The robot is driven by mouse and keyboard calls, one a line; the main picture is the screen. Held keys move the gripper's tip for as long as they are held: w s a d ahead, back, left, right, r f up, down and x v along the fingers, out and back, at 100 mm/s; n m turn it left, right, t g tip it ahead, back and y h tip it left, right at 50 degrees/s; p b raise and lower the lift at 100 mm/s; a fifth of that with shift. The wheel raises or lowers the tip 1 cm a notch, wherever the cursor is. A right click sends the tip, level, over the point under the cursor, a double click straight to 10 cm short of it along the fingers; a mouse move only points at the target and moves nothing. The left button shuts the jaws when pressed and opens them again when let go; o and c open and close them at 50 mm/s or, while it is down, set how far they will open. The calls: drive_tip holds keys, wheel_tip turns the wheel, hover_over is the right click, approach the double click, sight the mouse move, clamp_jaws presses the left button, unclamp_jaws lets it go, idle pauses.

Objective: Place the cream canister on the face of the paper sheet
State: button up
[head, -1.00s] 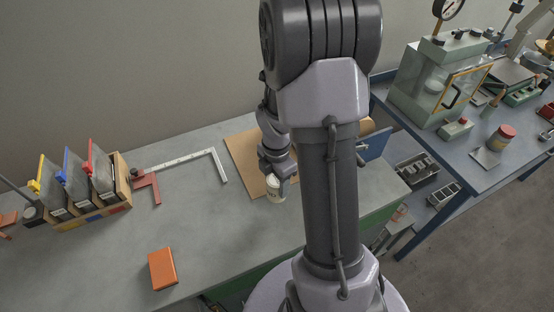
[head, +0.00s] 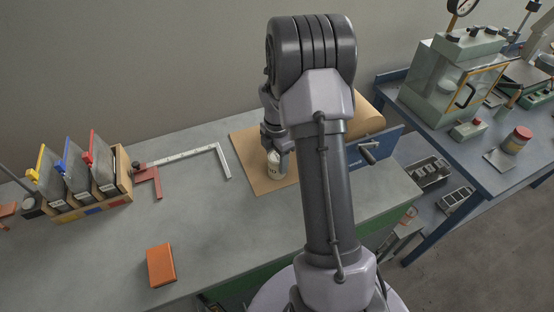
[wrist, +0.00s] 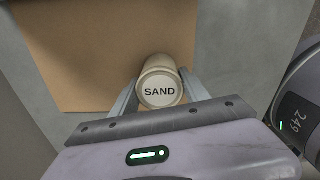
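The cream canister (head: 274,169) is upright, with its lid marked SAND facing the camera in the wrist view (wrist: 160,91). My gripper (wrist: 160,80) has one finger on each side of it and is shut on it. The brown paper sheet (head: 245,152) lies flat on the bench. In the head view the canister appears over the sheet's middle part; in the wrist view the sheet (wrist: 90,50) spreads beyond it. Whether the canister's base touches the sheet or hangs just above it, I cannot tell. My arm hides the sheet's right part.
A paper roll (head: 367,116) and a blue panel with a handle (head: 385,146) stand at the right. A file rack (head: 85,205) stands farther left. An orange block (head: 161,265) lies in front on otherwise bare bench.

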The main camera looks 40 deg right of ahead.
drive_tip(key=o, duration=0.4)
drive_tip(key=a+r+m+t+p, duration=0.1)
drive_tip(key=a+r+m+p, duration=0.15)
drive_tip(key=r, duration=0.75)
drive_tip(key=a+r+m+p, duration=0.1)
drive_tip(key=a+r+p, duration=0.15)
drive_tip(key=r, duration=0.65)
drive_tip(key=s+a+r+m+t, duration=0.1)
drive_tip(key=s+a+r+m, duration=0.3)
drive_tip(key=a+r, duration=0.15)
drive_tip(key=s+a+r+m+t, duration=0.1)
drive_tip(key=s+a+r+m, duration=0.3)
drive_tip(key=a, duration=0.3)
drive_tip(key=s+a+m+t, duration=0.1)
drive_tip(key=s+a+m, duration=0.2)
drive_tip(key=s, duration=0.1)
drive_tip(key=s+a+r+m+t+y, duration=0.1)
drive_tip(key=s+a+m, duration=0.2)
drive_tip(key=m, duration=0.1)
drive_tip(key=s+a+r+m+y, duration=0.1)
drive_tip(key=s+a+m, duration=0.2)
drive_tip(key=s, duration=0.1)
drive_tip(key=shift+s+r+t, duration=0.1)
drive_tip(key=shift+s+t, duration=0.25)
drive_tip(key=shift+t, duration=0.05)
